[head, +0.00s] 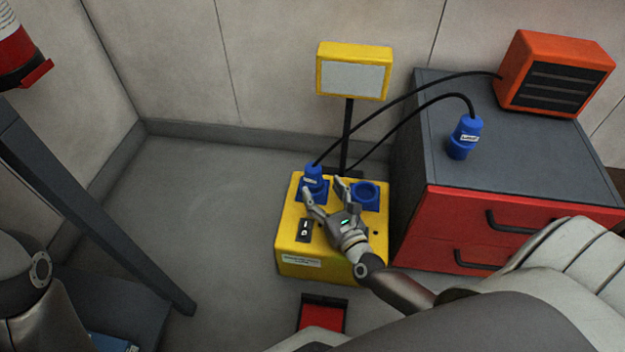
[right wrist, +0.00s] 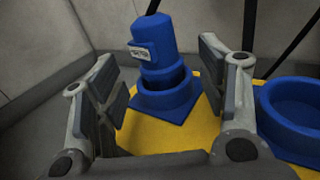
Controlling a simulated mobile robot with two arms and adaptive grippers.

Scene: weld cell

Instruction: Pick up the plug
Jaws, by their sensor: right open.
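A blue plug (head: 314,177) with a small white label stands upright in the left blue socket of the yellow power box (head: 312,266). Its black cable runs up to the orange heater. My right gripper (head: 323,189) is open over the box, its fingers pointing at this plug. In the right wrist view the plug (right wrist: 155,52) shows between the two spread fingers, a little beyond them, with no visible grip. A second blue plug (head: 464,139), labelled LIGHT, stands on the cabinet top. My left gripper is not in view.
The right socket (head: 365,195) of the box is empty. A yellow lamp (head: 353,76) stands on a black post behind the box. The red cabinet (head: 420,225) with the orange heater (head: 555,75) is close on the right. Floor left of the box is clear.

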